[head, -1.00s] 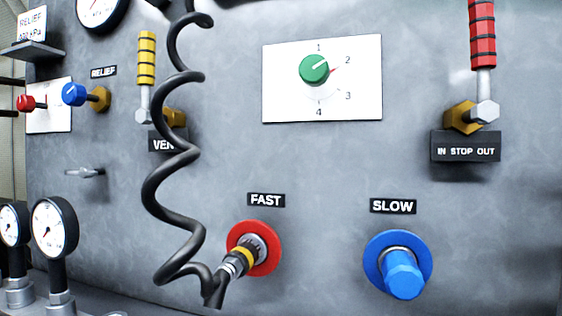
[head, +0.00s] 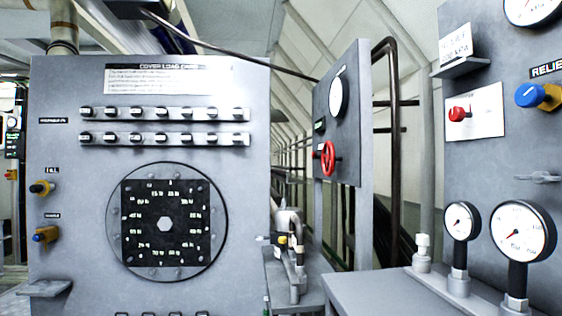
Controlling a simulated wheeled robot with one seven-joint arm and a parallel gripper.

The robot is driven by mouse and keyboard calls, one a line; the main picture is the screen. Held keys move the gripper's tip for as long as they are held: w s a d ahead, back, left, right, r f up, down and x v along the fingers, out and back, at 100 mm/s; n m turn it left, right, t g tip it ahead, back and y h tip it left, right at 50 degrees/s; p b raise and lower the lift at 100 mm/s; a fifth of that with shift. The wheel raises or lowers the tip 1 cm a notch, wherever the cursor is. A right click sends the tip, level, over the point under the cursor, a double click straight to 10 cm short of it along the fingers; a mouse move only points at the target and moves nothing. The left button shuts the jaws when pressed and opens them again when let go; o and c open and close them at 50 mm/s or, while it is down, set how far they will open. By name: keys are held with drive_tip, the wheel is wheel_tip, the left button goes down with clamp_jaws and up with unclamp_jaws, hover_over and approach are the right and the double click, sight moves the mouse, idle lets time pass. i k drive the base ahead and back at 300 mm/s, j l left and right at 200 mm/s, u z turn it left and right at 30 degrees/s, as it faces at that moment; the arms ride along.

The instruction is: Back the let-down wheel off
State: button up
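A red handwheel (head: 328,158) is mounted on a narrow grey upright panel (head: 350,120) in the middle of the head view. It is the only handwheel I can make out, but I cannot read a label naming it as the let-down wheel. A white-faced gauge (head: 338,92) is higher on the same panel. The panel is seen at an angle. My gripper is not in view.
A right-hand panel (head: 480,170) carries a red knob (head: 459,114) and a blue knob (head: 530,95). Gauges (head: 520,243) stand on a ledge (head: 370,295) below.

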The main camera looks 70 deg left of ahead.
sight(333, 159)
drive_tip(key=j+u, duration=0.15)
drive_tip(key=u, duration=0.25)
drive_tip(key=j+u, duration=0.1)
drive_tip(key=u, duration=0.3)
drive_tip(key=i+j+u, duration=0.1)
drive_tip(key=u, duration=0.35)
drive_tip(key=i+u, duration=0.1)
drive_tip(key=u, duration=0.3)
